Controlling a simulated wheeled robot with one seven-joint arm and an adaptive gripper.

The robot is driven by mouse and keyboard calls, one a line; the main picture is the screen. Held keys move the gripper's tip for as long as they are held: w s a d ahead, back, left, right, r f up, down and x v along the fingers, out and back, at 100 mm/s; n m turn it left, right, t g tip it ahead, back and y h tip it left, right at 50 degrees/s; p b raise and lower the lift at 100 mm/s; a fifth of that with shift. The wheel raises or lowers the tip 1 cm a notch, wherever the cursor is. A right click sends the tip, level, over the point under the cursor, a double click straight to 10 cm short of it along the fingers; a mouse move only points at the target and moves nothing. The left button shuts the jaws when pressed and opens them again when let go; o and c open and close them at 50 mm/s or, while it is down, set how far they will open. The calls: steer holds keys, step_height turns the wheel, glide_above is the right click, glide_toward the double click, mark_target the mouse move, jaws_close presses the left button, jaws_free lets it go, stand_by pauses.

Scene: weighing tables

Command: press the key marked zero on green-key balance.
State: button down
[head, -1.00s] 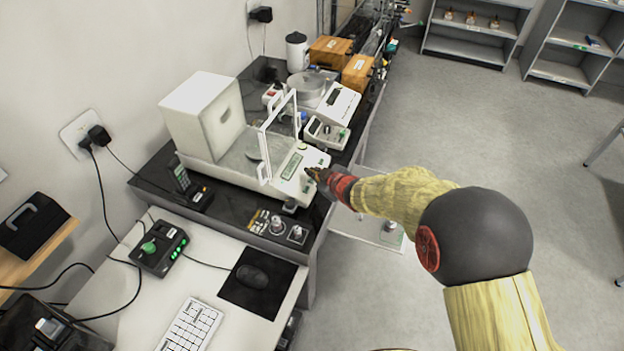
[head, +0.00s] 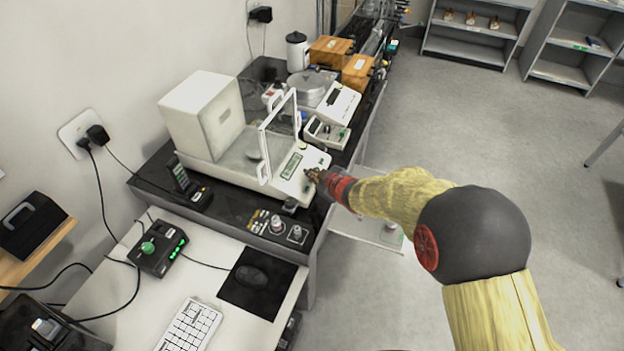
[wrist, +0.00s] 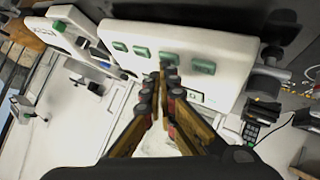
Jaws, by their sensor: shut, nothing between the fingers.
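The green-key balance (head: 312,160) is white, with a sloped front panel, a display and an open glass-framed chamber behind. In the wrist view its panel (wrist: 215,47) carries several green keys in a row; the markings on them are too small to read, so I cannot tell which is zero. My gripper (head: 311,174) is shut and empty at the panel's right edge. In the wrist view the closed fingertips (wrist: 168,72) overlap the lower edge of one green key (wrist: 170,59); I cannot tell whether they touch it.
A smaller white instrument (head: 325,133) and another (head: 338,105) stand behind the balance on the dark table. A handset (head: 181,178) and small weights (head: 277,223) lie in front. The floor at right is open.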

steer(key=shift+a+f, duration=0.1)
steer(key=shift+f, duration=0.15)
steer(key=shift+r, duration=0.1)
stand_by(0.5)
steer(key=shift+d+r+p, duration=0.2)
steer(key=shift+r+p, duration=0.35)
steer(key=shift+r, duration=0.1)
steer(key=r+p, duration=0.1)
steer(key=d+r+p, duration=0.1)
steer(key=r+p, duration=0.2)
steer(key=shift+s+d+r, duration=0.2)
steer(key=shift+s+r, duration=0.1)
steer(key=shift+r, duration=0.1)
stand_by(0.7)
